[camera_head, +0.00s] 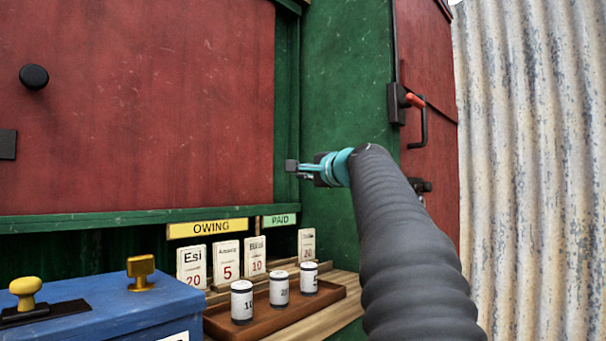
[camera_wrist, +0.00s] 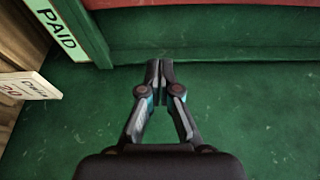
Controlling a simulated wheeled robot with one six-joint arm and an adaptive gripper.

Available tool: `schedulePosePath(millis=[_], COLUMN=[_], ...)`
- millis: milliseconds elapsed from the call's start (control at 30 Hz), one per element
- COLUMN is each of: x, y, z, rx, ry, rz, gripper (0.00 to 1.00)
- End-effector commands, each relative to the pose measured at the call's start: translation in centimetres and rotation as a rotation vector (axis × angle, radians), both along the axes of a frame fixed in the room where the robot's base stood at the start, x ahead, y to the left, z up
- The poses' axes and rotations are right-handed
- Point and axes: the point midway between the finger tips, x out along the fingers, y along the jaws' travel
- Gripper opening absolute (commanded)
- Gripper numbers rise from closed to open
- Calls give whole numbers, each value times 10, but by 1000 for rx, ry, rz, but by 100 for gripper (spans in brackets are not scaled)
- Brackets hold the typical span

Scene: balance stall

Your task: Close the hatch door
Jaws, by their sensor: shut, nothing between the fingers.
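A large red panel (camera_head: 150,110) with a round black knob (camera_head: 34,77) fills the left of the head view above a green ledge (camera_head: 130,219). A second red door (camera_head: 431,60), with a red-tipped latch (camera_head: 414,100) and a black handle (camera_head: 423,127), is on the right beyond the green wall (camera_head: 345,75). I cannot tell which is the hatch door, or whether either is fully closed. My gripper (camera_head: 291,166) is shut and empty, just right of the left panel's lower right edge. In the wrist view my gripper (camera_wrist: 160,72) has its fingertips together over green surface.
Below the ledge are OWING (camera_head: 207,228) and PAID (camera_head: 280,220) labels, several number cards (camera_head: 227,262), and a brown tray (camera_head: 333,297) with three white cylinders. A blue box (camera_head: 95,307) stands lower left. Corrugated metal (camera_head: 530,170) is at far right.

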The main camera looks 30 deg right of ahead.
Motion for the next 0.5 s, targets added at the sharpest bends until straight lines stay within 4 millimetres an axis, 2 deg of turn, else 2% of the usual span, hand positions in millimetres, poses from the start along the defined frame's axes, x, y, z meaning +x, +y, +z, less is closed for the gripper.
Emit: schedulePosePath(millis=[100,400,500], x=[23,65,57], y=[1,4,17], z=[1,0,-1], rx=[0,-1,-2], ry=[3,2,0], rz=[4,5,5], gripper=[0,0,0])
